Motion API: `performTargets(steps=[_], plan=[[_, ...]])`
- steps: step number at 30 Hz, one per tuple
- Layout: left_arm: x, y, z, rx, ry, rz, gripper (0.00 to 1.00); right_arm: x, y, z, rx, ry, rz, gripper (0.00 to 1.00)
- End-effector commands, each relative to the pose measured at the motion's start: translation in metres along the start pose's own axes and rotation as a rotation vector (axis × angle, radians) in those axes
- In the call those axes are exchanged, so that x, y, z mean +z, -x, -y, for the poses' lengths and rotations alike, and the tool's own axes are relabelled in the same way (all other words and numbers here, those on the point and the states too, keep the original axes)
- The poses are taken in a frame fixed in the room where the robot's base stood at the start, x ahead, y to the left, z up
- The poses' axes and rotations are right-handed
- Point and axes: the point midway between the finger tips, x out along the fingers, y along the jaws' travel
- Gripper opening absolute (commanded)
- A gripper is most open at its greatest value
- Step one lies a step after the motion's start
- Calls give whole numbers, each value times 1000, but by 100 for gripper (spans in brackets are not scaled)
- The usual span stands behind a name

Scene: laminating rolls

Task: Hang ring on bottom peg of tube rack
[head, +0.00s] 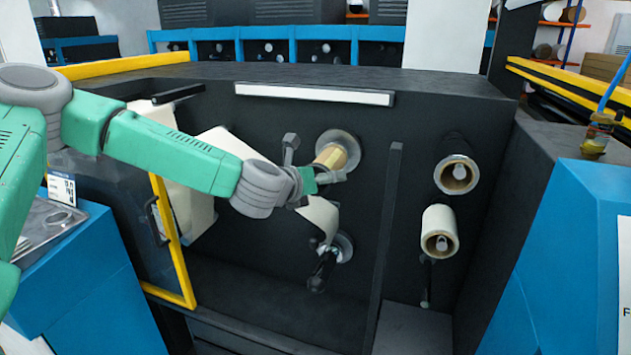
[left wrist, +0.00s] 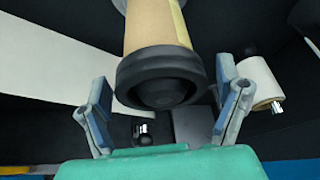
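In the left wrist view, a black ring-like collar (left wrist: 158,82) sits on the near end of a tan cardboard tube (left wrist: 155,28). My left gripper (left wrist: 160,88) is open, with one finger on each side of the collar and visible gaps. In the head view, my left gripper (head: 328,177) is at the upper spindle's tan tube (head: 338,154), partly covering its end; the collar cannot be made out there. No tube rack or bottom peg can be clearly identified. My right gripper is in neither view.
A lower spindle (head: 322,270) with a hanging cream sheet (head: 318,216) is below my gripper. A dark upright post (head: 386,235) stands to its right. Beyond are an upper roll (head: 456,174) and a lower cream roll (head: 439,230). A yellow-edged door (head: 172,240) stands open at left.

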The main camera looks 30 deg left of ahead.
Motion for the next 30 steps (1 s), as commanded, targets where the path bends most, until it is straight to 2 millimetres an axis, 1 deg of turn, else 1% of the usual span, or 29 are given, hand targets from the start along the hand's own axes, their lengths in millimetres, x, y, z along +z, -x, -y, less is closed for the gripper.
performTargets(steps=[1, 2, 3, 5, 6, 17, 30], plan=[[0, 0, 0, -1, 0, 0, 82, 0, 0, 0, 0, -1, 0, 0], [0, 0, 0, -2, 0, 0, 71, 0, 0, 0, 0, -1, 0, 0], [0, 0, -1, -2, 1, 0, 57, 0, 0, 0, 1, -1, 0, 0], [1, 0, -3, -5, 2, -1, 36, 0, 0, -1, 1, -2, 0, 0], [1, 0, -4, -7, 4, -1, 34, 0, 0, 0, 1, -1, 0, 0], [0, 4, -5, -4, 5, 2, 34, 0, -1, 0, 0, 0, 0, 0], [-14, 33, -4, -7, 5, -2, 34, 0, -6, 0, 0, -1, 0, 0]])
